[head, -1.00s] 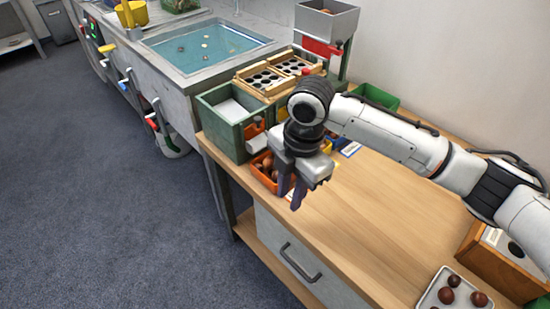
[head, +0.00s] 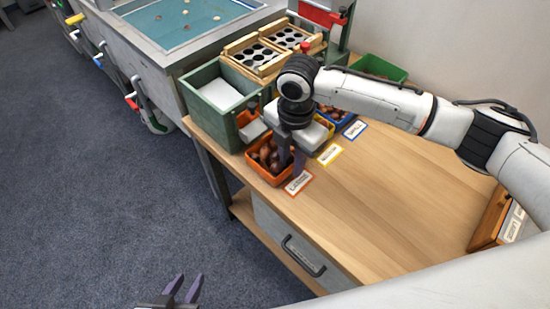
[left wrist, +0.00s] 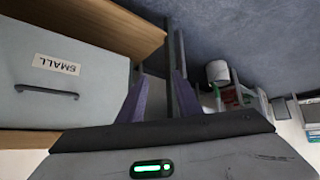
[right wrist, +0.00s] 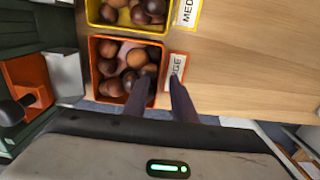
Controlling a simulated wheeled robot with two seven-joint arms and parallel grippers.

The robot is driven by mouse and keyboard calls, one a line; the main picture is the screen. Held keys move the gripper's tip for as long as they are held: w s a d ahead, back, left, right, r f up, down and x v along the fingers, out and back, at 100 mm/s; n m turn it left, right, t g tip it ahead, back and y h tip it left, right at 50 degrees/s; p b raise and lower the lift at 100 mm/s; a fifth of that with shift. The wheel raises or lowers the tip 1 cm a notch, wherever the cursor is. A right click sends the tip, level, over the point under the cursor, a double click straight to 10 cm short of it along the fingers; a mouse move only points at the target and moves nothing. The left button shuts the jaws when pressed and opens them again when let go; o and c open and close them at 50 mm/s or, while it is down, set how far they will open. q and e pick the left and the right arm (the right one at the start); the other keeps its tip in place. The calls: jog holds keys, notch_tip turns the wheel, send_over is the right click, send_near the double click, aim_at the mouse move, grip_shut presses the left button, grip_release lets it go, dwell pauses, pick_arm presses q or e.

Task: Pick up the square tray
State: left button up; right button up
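My right gripper (head: 292,166) is open over the right edge of the orange bin (head: 262,174) of large chestnuts. In the right wrist view its fingers (right wrist: 160,92) are apart with nothing between them, and the orange bin (right wrist: 94,72) lies just beside them. My left gripper (head: 183,288) is low in front of the table, over the floor. In the left wrist view its fingers (left wrist: 160,95) are apart and empty.
The wooden table (head: 390,215) is clear in the middle. A green box (head: 207,115) stands left of the orange bin. A wooden box (head: 488,225) stands at the right. A drawer (left wrist: 60,90) labelled SMALL is beside my left gripper.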

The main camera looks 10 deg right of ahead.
notch_tip(320, 180, down, 2)
jog(key=shift+w, duration=0.1)
grip_shut()
jog(key=shift+r, duration=0.1)
dwell(1.4)
